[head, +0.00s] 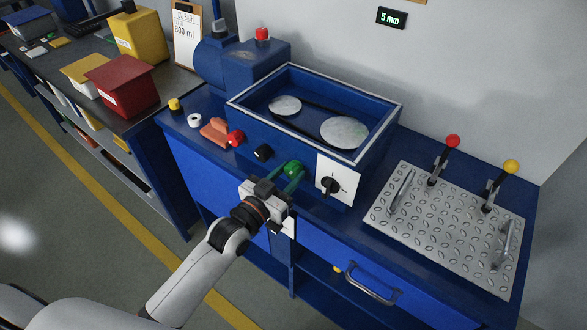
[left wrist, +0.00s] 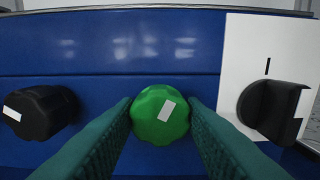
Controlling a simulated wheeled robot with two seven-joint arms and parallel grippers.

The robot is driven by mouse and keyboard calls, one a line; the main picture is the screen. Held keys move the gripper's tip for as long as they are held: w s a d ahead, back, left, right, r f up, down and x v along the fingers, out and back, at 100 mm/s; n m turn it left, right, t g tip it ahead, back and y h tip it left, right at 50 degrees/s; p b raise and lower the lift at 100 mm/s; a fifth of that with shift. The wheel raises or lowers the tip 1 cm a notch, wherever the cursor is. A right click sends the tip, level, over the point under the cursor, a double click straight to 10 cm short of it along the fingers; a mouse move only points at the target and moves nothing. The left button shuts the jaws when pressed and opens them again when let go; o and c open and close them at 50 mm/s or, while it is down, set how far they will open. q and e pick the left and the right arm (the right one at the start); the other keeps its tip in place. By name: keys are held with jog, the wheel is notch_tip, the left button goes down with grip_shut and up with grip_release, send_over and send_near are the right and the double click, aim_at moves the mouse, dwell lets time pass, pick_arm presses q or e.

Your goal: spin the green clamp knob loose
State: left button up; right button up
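The round green clamp knob (head: 292,169) sits on the front of the blue tester housing, left of the white dial plate. In the left wrist view the knob (left wrist: 160,115) is centred, with a pale mark on its face, right of centre. My left gripper (head: 289,177) reaches it from the front. Its teal fingers (left wrist: 160,122) lie on the knob's left and right sides, with no clear gap showing at its edges, so it looks shut on the knob. The fingers hide part of the knob's sides. My right gripper is not in view.
A black knob (head: 263,152) is left of the green one, and a black dial (head: 330,186) is right of it. A red button (head: 236,138) stands further left. A treadplate (head: 445,225) with two levers lies at right. A drawer handle (head: 370,287) juts out below.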

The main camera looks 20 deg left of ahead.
pick_arm(q)
grip_shut()
jog(key=shift+r+n+p, duration=0.15)
jog(key=shift+n+p, duration=0.4)
jog(key=shift+n, duration=0.25)
jog(key=n+p, duration=0.1)
jog(key=n, duration=0.2)
jog(key=shift+n, duration=0.4)
jog(key=shift+n+p, duration=0.35)
jog(key=shift+n, duration=0.95)
